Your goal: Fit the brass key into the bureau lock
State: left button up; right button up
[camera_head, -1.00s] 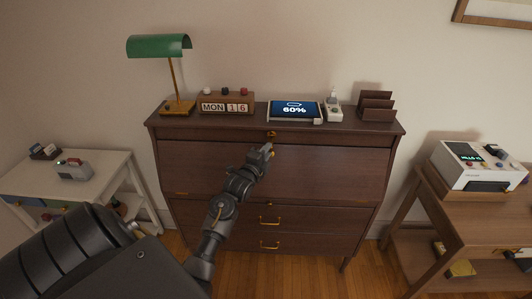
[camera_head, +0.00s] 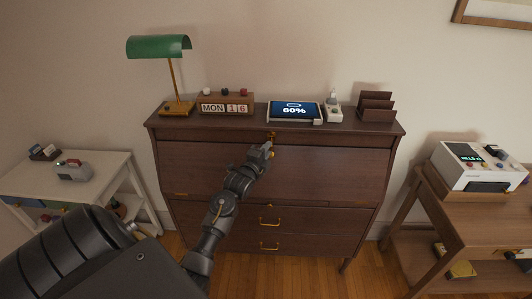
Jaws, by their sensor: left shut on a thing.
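The dark wooden bureau (camera_head: 335,172) stands against the wall with its front panel closed. A small brass lock plate (camera_head: 271,135) sits at the top middle of its front. My left gripper (camera_head: 268,149) is shut just below the lock plate, close to the bureau front. A little brass colour shows at its fingertips, which I take to be the brass key (camera_head: 272,154); the rest of it is hidden by the fingers. I cannot tell whether the key touches the lock. My right gripper is not in view.
On the bureau top stand a green lamp (camera_head: 160,46), a calendar block (camera_head: 225,104), a tablet (camera_head: 294,111), a small white device (camera_head: 333,108) and a letter rack (camera_head: 376,105). A white side table (camera_head: 105,170) is at left, a wooden table (camera_head: 470,212) at right.

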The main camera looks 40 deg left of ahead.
pick_arm(q)
jog(key=shift+w+a+b, duration=0.3)
jog(key=shift+w+a, duration=0.1)
jog(key=shift+w, duration=0.15)
jog(key=o, duration=1)
jog(key=shift+o, duration=0.2)
jog(key=shift+s, duration=0.15)
jog(key=shift+p+v, duration=1.55)
jog(key=shift+v, duration=1.35)
